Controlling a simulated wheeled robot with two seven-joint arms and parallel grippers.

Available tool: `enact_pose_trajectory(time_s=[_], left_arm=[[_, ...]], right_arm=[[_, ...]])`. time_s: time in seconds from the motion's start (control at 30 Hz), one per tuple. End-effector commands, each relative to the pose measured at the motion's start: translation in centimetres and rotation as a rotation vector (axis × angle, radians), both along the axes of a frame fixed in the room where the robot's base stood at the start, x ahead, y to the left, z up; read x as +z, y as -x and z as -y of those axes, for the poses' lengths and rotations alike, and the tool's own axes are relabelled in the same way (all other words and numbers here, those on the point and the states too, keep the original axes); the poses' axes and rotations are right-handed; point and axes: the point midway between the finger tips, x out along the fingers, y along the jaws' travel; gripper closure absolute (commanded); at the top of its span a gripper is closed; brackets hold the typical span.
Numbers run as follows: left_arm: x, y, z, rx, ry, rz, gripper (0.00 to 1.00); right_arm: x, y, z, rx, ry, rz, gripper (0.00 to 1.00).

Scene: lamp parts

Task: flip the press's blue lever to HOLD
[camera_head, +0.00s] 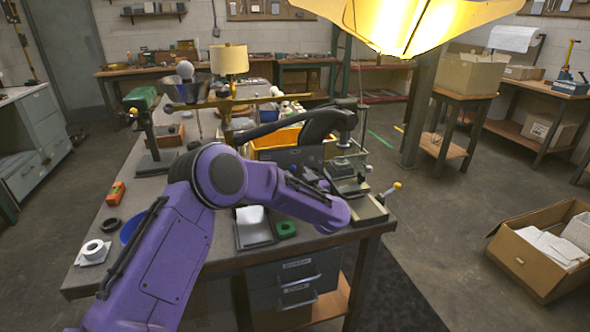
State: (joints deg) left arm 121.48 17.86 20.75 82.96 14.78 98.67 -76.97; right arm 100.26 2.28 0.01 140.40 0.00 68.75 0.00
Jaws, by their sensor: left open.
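My purple left arm reaches in from the lower left across the bench. My left gripper (318,183) is small and dark at the arm's far end, with its jaws open and nothing seen between them. It is just left of a grey-green bench device (347,178) that appears to be the press, at the bench's right edge. I cannot tell whether they touch. A short rod with a yellow-and-white knob (396,187) sticks out at the device's right. I cannot make out a blue lever or a HOLD mark; the arm hides part of this area. My right gripper is not in view.
A yellow lampshade (405,22) hangs at the top. On the bench (108,232) are a yellow bin (275,140), a grey tray (250,236) with a white piece, a green block (286,229) and a white roll (93,247). An open carton (535,262) stands on the floor at right.

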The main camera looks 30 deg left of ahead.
Motion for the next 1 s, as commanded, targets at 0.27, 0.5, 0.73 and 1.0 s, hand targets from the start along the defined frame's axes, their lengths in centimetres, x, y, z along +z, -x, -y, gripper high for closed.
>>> enact_pose_trajectory(time_s=[0.27,0.5,0.73,1.0], left_arm=[[0.0,-1.5,-2.6,0.005,-0.001,0.001,0.49],[0.1,-1.3,-3.1,0.012,-0.002,0.005,0.58],[0.1,-1.4,-3.0,0.010,-0.001,0.002,1.00],[-0.1,-1.8,-1.9,-0.006,0.023,0.023,1.00]], right_arm=[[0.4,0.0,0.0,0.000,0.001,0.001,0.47],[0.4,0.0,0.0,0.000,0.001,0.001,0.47],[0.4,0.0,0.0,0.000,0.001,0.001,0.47],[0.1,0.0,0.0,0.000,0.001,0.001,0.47]])
